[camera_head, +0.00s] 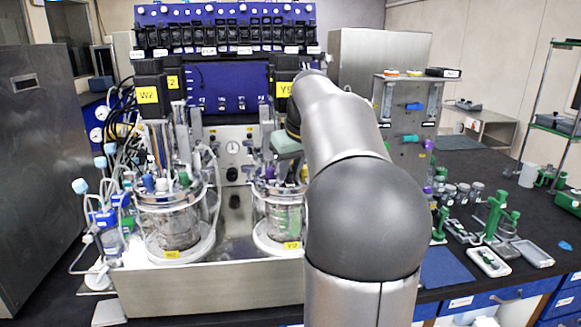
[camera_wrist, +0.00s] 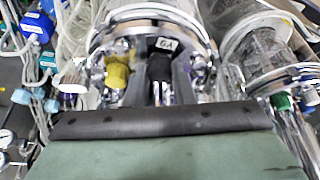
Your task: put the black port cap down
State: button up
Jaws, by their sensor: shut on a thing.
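My gripper (camera_wrist: 160,80) is shut on the black port cap (camera_wrist: 160,66), which sits between the two grey fingers in the wrist view. A white label, seemingly "6A", shows just above the cap. The cap is at the headplate of a glass vessel with a shiny metal rim; whether it is seated on a port or held just above one, I cannot tell. In the head view my green gripper body (camera_head: 284,143) is over the right vessel (camera_head: 283,219), tagged Y2. My arm hides the fingers and the cap there.
A yellow cap (camera_wrist: 117,72) stands close left of my fingers. The left vessel (camera_head: 172,222) carries several tubes and coloured caps. A blue control tower (camera_head: 230,85) rises behind. Green stands and trays (camera_head: 489,262) lie on the right bench.

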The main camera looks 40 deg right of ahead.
jog(key=shift+f, duration=0.1)
jog(key=o, duration=0.5)
jog(key=shift+f, duration=0.1)
jog(key=o, duration=0.4)
jog(key=shift+o, duration=0.2)
